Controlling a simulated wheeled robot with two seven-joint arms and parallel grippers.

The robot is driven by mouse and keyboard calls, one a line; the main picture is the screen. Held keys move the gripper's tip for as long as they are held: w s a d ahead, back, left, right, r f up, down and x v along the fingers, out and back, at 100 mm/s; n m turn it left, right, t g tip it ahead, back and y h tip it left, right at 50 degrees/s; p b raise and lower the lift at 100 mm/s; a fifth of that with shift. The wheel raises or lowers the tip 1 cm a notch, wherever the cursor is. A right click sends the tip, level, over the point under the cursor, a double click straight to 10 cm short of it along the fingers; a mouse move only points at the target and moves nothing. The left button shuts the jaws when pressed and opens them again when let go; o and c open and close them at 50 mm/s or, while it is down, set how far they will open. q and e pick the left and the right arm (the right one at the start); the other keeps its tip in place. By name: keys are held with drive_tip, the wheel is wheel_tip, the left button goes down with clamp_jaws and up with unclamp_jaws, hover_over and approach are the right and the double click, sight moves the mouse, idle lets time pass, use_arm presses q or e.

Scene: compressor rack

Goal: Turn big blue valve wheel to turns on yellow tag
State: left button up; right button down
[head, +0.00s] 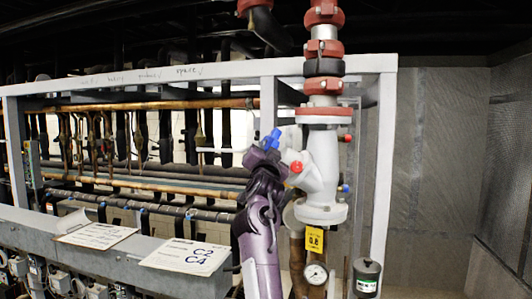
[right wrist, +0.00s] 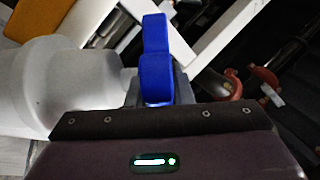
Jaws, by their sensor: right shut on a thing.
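The blue valve wheel (head: 271,138) sticks up at the left side of the white valve body (head: 322,160). In the right wrist view the wheel (right wrist: 154,60) shows as a blue piece standing up between my fingers. My right gripper (head: 266,152) is shut on the blue wheel, and its fingers hide the wheel's lower part. The yellow tag (head: 314,240) hangs below the valve's lower flange; its large figures look like 0.8, and the smaller print is too small to read. My left gripper is not in view.
A red knob (head: 297,167) sits on the valve body, close right of my gripper. A round gauge (head: 316,273) is below the tag. A grey rack frame (head: 385,150) stands around the pipes. White paper labels (head: 187,256) lie at the lower left.

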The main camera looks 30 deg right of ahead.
drive_tip(key=shift+y, duration=0.3)
drive_tip(key=n+y, duration=0.2)
drive_tip(key=y, duration=0.1)
drive_tip(key=g+y, duration=0.1)
drive_tip(key=shift+s+d+r+n+y, duration=0.2)
drive_tip(key=shift+r+n+y, duration=0.15)
drive_tip(key=shift+n+y, duration=0.05)
drive_tip(key=y, duration=0.1)
drive_tip(key=n+g+y, duration=0.1)
drive_tip(key=g+y, duration=0.1)
drive_tip(key=y, duration=0.1)
drive_tip(key=shift+d+r+n, duration=0.15)
drive_tip(key=shift+r+n, duration=0.1)
drive_tip(key=shift+n, duration=0.15)
drive_tip(key=n+g+y, duration=0.1)
drive_tip(key=g+y, duration=0.1)
drive_tip(key=shift+d+r+g+y, duration=0.1)
drive_tip(key=shift+r+g+y, duration=0.05)
drive_tip(key=shift+g+y, duration=0.25)
drive_tip(key=shift+n+g+y, duration=0.5)
drive_tip(key=shift+g+y, duration=0.2)
drive_tip(key=shift+g, duration=0.2)
drive_tip(key=shift+g+y, duration=0.3)
drive_tip(key=c, duration=1.3)
unclamp_jaws()
drive_tip(key=shift+w, duration=0.1)
